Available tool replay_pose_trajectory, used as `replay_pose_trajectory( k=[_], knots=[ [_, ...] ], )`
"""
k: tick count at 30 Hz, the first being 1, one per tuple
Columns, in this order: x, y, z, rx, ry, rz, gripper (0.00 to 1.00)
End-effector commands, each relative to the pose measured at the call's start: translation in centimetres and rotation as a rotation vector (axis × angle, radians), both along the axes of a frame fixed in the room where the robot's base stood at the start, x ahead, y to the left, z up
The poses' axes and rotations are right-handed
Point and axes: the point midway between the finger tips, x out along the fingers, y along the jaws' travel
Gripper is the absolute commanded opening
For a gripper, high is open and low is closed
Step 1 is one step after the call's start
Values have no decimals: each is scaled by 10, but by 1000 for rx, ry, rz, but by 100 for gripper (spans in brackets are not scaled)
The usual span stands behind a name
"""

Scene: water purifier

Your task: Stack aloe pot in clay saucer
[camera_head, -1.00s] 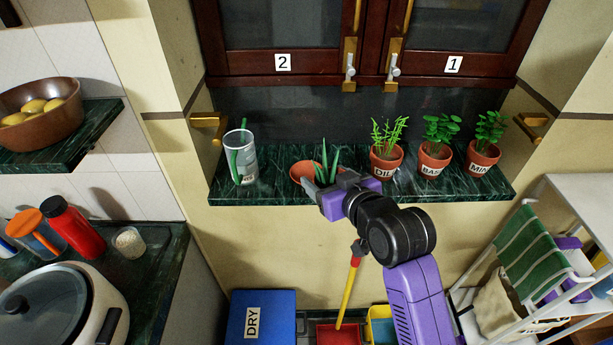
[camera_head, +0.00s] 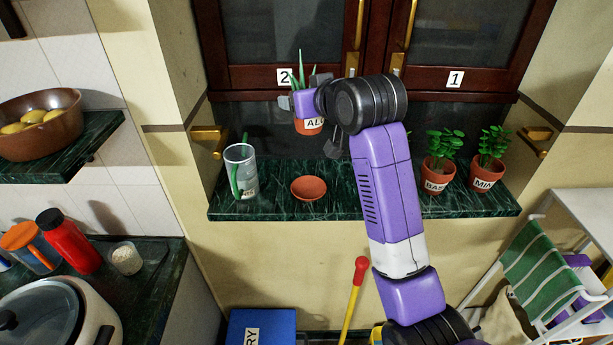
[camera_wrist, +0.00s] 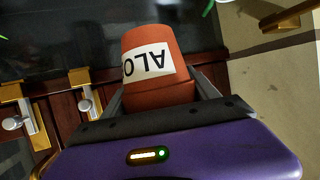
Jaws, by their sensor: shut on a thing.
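The aloe pot (camera_head: 308,128) is a small terracotta pot with a white label and green spiky leaves. It hangs upright in the air above the green marble ledge, in front of the cabinet. My gripper (camera_head: 303,103) is shut on it. In the wrist view the pot (camera_wrist: 153,62) sits between the fingers of my gripper (camera_wrist: 163,98), its label upside down in the picture. The clay saucer (camera_head: 308,188) is a shallow round orange dish, empty on the ledge, below the pot and apart from it.
A clear glass (camera_head: 241,171) with something green in it stands left of the saucer. The basil pot (camera_head: 435,178) and mint pot (camera_head: 483,174) stand to the right on the ledge (camera_head: 270,206). My arm hides the ledge between. Cabinet handles (camera_head: 353,40) are close behind my gripper.

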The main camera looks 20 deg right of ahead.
Motion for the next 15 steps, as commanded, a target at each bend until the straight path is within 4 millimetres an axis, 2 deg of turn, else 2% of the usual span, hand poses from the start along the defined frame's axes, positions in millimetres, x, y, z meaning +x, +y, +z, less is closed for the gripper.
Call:
replay_pose_trajectory(
  k=[1, 9, 15],
  knots=[
    [-1, 0, -14, 0, 6, 0, 16],
    [-1, 0, -80, 0, 6, 0, 16],
    [-1, 0, -119, -1, 3, 0, 16]
  ],
)
